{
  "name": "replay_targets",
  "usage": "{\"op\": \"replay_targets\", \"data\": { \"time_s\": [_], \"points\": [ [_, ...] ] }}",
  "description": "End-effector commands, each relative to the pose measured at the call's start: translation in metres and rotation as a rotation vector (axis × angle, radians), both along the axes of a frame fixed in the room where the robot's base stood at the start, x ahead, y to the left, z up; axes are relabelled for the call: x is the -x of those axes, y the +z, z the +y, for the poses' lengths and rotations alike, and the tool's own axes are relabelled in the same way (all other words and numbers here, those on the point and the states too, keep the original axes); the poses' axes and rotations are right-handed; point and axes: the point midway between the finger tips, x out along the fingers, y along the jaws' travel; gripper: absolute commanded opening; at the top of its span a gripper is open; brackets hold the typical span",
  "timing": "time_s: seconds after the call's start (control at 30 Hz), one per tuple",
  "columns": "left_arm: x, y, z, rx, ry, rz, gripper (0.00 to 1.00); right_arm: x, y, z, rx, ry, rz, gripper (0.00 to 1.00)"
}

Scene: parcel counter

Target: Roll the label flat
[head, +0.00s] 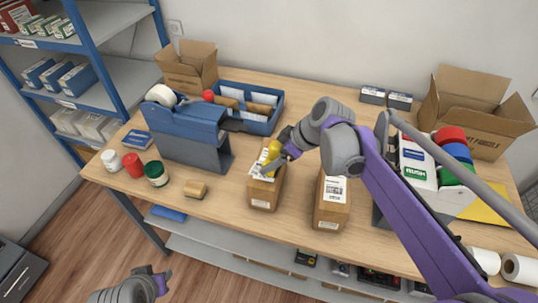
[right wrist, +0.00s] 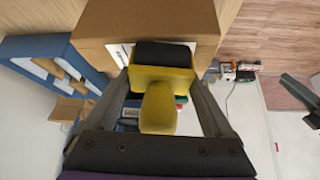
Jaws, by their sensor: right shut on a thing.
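A brown cardboard box (head: 264,194) stands near the counter's front edge, with a white label (head: 257,170) on its top. My right gripper (head: 272,160) is shut on a yellow hand roller (head: 273,149) at the box top, partly covering the label. In the right wrist view the yellow roller (right wrist: 160,95) sits between my fingers. Its black cylinder (right wrist: 163,54) is against or very close to the box (right wrist: 150,20), and a white label edge (right wrist: 120,53) shows beside it. My left gripper (head: 163,282) hangs low in front of the counter, away from the box; its jaws are unclear.
A second labelled box (head: 331,208) stands just right of the first. A small tan block (head: 195,189), several jars (head: 133,165) and a blue-grey dispenser (head: 190,140) are to the left. A blue tray (head: 257,122) is behind.

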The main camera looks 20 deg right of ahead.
Motion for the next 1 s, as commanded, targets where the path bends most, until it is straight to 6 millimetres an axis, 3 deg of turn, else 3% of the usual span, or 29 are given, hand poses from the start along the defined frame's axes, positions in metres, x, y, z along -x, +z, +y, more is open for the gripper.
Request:
{"op": "replay_targets", "data": {
  "time_s": [0.67,1.0],
  "points": [
    [-0.004,0.009,0.000,0.000,0.000,-0.007,0.32,0.002,0.008,-0.002,0.000,0.001,0.000,0.14],
    [-0.005,0.011,0.000,0.000,0.000,-0.009,0.32,0.014,0.008,0.009,0.000,0.002,-0.002,0.14]
  ]
}}
